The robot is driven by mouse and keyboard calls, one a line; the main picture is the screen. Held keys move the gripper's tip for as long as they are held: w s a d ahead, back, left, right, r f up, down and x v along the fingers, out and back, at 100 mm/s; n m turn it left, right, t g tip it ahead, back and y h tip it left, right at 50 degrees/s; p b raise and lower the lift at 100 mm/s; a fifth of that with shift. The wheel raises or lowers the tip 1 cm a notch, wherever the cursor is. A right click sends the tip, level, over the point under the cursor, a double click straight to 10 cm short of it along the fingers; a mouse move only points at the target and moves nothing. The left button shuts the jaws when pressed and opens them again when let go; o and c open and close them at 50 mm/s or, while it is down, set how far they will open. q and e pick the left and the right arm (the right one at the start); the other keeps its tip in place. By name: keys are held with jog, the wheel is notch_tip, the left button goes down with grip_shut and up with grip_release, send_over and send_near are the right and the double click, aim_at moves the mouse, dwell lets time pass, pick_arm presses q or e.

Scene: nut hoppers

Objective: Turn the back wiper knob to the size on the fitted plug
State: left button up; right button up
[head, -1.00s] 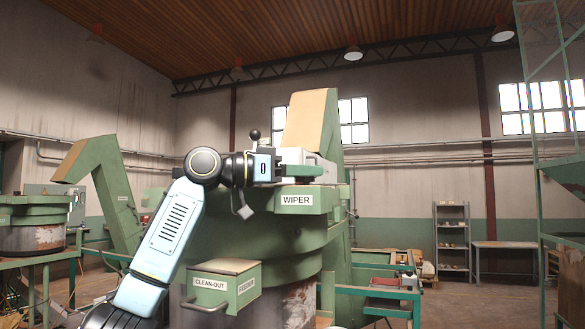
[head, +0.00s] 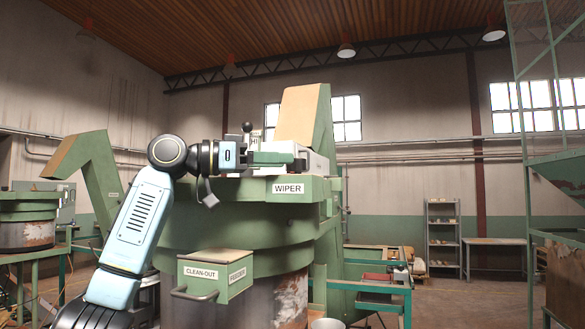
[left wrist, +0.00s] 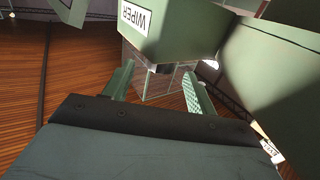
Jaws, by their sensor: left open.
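The green wiper housing with the WIPER label (head: 287,188) is on the near side of the big round hopper (head: 225,225). In the head view my left gripper (head: 283,154) is just above the housing's top, its fingers pointing right. In the left wrist view my open left gripper (left wrist: 158,88) has its two green fingers apart. No size marking or fitted plug can be made out. My right gripper is out of view.
A clean-out box (head: 215,276) with a handle juts out below the gripper. A black ball-topped lever (head: 247,127) stands behind my wrist. A tall green chute (head: 310,120) rises behind. Open floor and a shelf (head: 443,235) lie to the right.

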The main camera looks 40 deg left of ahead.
pick_arm(q)
jog(key=b+v, duration=0.1)
jog(key=v, duration=0.6)
jog(key=shift+s+a+b, duration=0.2)
jog(key=shift+s+b, duration=0.05)
jog(key=shift+b, duration=0.05)
